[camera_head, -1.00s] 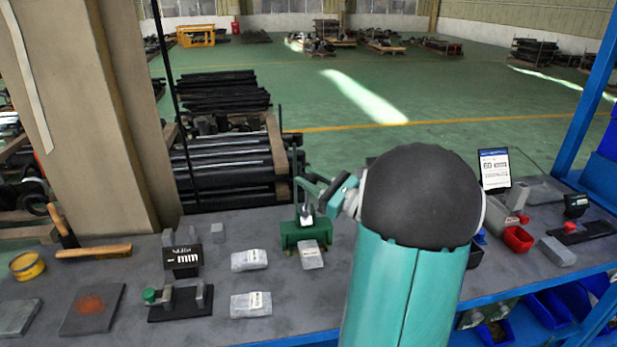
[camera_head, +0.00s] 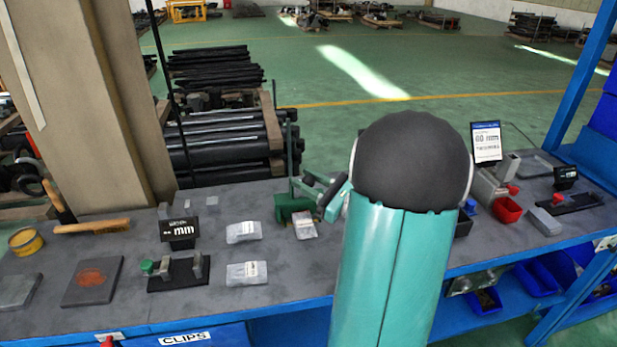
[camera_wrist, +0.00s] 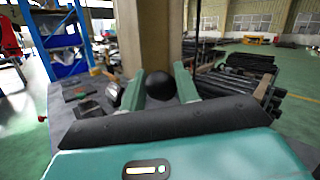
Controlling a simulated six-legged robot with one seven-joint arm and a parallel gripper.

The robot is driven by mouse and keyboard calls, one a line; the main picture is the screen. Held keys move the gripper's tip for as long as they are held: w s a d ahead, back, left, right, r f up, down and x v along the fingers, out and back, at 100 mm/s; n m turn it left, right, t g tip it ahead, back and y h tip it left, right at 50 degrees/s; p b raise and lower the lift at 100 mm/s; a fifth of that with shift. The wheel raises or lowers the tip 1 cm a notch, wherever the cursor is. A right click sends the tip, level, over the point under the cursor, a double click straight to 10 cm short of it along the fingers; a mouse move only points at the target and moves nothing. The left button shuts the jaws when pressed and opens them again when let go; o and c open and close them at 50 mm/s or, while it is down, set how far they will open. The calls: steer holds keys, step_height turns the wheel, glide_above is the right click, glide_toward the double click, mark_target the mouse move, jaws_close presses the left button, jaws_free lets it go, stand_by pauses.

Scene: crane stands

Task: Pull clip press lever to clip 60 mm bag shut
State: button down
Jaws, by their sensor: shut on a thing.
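The green clip press (camera_head: 290,207) stands on the bench, left of my arm in the head view. A grey bag (camera_head: 304,226) lies at its front; its neck end meets the press, and I cannot see whether a clip is on it. My gripper (camera_head: 312,188) is just above and right of the press, partly hidden by my arm. In the wrist view a black ball knob (camera_wrist: 160,86), apparently the lever's end, sits between my two green fingers. My gripper is shut on it. The rest of the lever is hard to make out.
Two more grey bags (camera_head: 243,232) lie left of the press. A black sign reading mm (camera_head: 180,232) and a small black fixture (camera_head: 178,275) stand further left. A red bin (camera_head: 507,210) and a display (camera_head: 487,143) are at right. A pillar (camera_head: 85,110) rises behind the bench.

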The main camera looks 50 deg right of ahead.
steer(key=shift+a+f, duration=0.1)
steer(key=shift+f, duration=0.05)
steer(key=c, duration=1.1)
jaws_free()
steer(key=shift+w, duration=0.1)
steer(key=shift+c, duration=0.2)
steer(key=v, duration=1.4)
